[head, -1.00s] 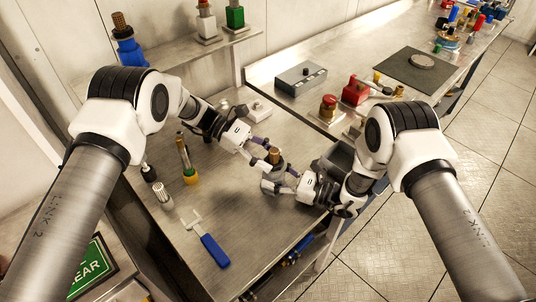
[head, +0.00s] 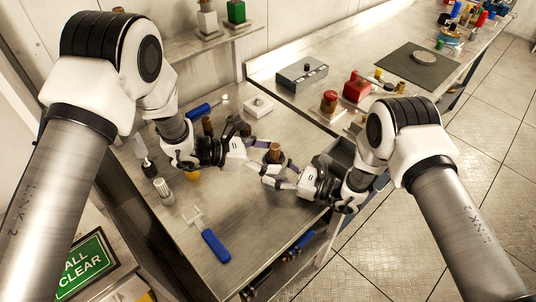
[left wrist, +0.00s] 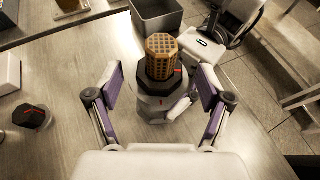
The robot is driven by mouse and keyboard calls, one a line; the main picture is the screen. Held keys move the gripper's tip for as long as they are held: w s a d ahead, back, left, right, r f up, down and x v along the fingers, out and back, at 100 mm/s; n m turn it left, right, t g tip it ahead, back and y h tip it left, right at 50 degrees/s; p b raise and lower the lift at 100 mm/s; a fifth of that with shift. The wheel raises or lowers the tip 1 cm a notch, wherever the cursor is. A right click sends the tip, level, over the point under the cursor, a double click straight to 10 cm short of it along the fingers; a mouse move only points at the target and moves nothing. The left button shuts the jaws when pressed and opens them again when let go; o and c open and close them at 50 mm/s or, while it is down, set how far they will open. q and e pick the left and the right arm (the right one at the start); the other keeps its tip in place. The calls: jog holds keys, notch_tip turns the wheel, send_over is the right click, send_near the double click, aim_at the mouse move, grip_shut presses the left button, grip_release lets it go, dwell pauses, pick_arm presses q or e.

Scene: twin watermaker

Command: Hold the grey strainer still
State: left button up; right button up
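The grey strainer (left wrist: 152,106) stands upright on the metal bench in the left wrist view, with a brown mesh cylinder (left wrist: 162,58) in its top. In the head view the brown top (head: 274,152) shows between my grippers, and the grey body is mostly hidden. My left gripper (left wrist: 160,88) is open, with one purple-padded finger on each side of the strainer and gaps to it. My right gripper (head: 283,177) reaches in low from the right. Its fingers are closed around the strainer's lower body, and one fingertip shows against it in the left wrist view.
A blue-handled tool (head: 213,243) lies on the bench in front. A ribbed metal cylinder (head: 163,191) stands at left. A white block with a knob (head: 258,106) sits behind. A grey bin (left wrist: 157,15) stands beyond the strainer. A grey control box (head: 302,75) is farther back.

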pick_arm(q)
jog(key=v, duration=1.2)
pick_arm(e)
jog(key=o, duration=1.6)
